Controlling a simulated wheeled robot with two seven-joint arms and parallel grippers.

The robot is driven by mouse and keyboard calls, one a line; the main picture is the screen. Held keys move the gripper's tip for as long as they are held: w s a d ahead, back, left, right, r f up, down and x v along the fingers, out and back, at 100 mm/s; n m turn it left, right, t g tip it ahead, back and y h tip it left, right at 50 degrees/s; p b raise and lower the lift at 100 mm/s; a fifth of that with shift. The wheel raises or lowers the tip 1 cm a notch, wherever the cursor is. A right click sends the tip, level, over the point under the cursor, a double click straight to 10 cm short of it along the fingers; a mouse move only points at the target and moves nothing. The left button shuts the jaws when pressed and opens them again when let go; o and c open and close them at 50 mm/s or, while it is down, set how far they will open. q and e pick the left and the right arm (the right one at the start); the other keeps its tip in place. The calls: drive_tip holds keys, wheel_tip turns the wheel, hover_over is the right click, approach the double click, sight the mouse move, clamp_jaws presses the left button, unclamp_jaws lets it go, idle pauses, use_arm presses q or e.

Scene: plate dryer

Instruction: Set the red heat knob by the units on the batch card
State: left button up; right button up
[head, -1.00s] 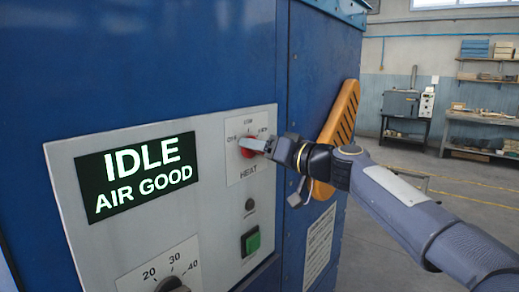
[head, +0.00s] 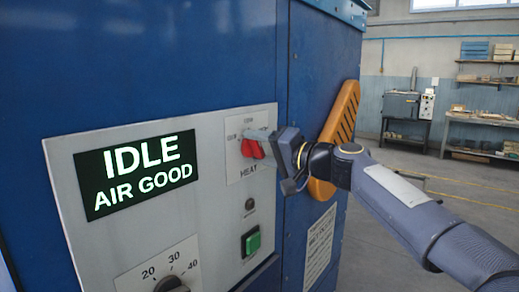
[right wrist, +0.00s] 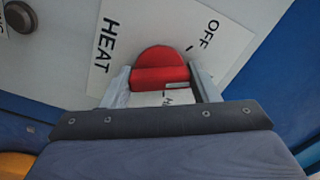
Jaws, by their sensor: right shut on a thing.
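The red heat knob (head: 252,148) sits on a white HEAT plate (head: 238,170) on the machine's grey panel. My right gripper (head: 262,137) is at the knob from the right and is shut on it. In the right wrist view the red knob (right wrist: 160,70) lies between the two fingers (right wrist: 160,85), with "OFF" and "HEAT" lettering beside it. The plate's small position labels are too blurred to read surely in the head view. The display (head: 140,172) reads "IDLE AIR GOOD". I see no legible batch card. My left gripper is not in view.
A black dial (head: 172,284) marked 20, 30, 40 is at the panel's bottom. A green button (head: 250,241) and a small dark round part (head: 249,204) sit below the heat plate. An orange handle (head: 336,140) stands out at right. A printed sheet (head: 319,247) is on the machine's side.

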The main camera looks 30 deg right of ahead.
drive_tip(key=m, duration=0.5)
drive_tip(key=shift+p, duration=0.35)
drive_tip(key=shift+m, duration=0.4)
drive_tip(key=o, duration=1)
drive_tip(key=b+v, duration=0.1)
drive_tip(key=v, duration=0.6)
drive_tip(key=shift+s+d, duration=0.15)
drive_tip(key=shift+s, duration=0.2)
